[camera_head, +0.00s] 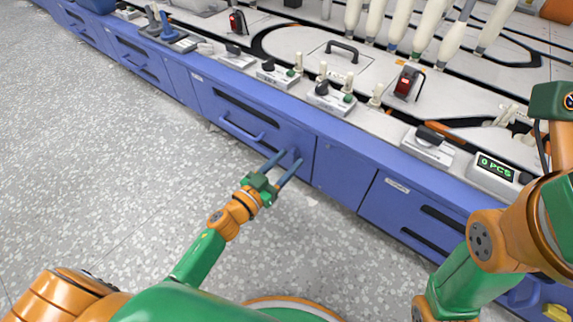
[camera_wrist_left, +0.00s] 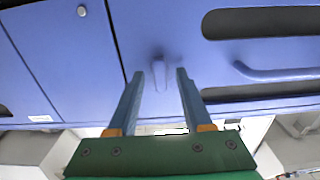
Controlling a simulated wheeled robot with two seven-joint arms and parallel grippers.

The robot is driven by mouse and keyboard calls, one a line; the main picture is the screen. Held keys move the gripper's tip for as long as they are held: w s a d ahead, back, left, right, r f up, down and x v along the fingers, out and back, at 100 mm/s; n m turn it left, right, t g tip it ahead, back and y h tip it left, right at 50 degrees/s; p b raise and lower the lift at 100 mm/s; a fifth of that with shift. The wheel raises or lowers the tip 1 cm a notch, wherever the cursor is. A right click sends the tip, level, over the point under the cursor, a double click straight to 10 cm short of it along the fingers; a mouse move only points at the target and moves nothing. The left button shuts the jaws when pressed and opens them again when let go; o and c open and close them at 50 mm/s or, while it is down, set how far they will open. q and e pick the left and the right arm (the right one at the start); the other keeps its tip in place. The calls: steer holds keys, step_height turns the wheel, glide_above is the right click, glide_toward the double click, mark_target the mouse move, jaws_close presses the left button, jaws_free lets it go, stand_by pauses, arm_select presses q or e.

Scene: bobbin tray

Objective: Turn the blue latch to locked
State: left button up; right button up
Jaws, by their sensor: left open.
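The blue latch (camera_wrist_left: 160,75) is a small lever on the blue cabinet front. In the left wrist view it lies between my left gripper's two fingers, its lever running from a round pivot toward the picture's bottom. My left gripper (camera_wrist_left: 158,78) is open, a blue finger on either side of the latch, with no clear contact. In the head view the left gripper (camera_head: 289,158) reaches the cabinet front right of a drawer handle, and its fingers largely hide the latch.
The blue drawer's bar handle (camera_head: 242,128) is left of the latch. A plain blue panel (camera_head: 342,175) lies to the right. The worktop above holds small switch boxes (camera_head: 331,97), a black-knobbed box (camera_head: 427,145) and a counter display (camera_head: 494,170). Grey speckled floor (camera_head: 120,170) is clear.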

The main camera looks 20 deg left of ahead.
arm_select(q)
jaws_close()
steer(key=shift+m, duration=0.3)
steer(key=m+p, duration=0.1)
steer(key=m, duration=0.2)
steer(key=shift+m, duration=0.3)
steer(key=m, duration=0.9)
steer(key=shift+a+m, duration=0.1)
steer(key=shift+m, duration=2.2)
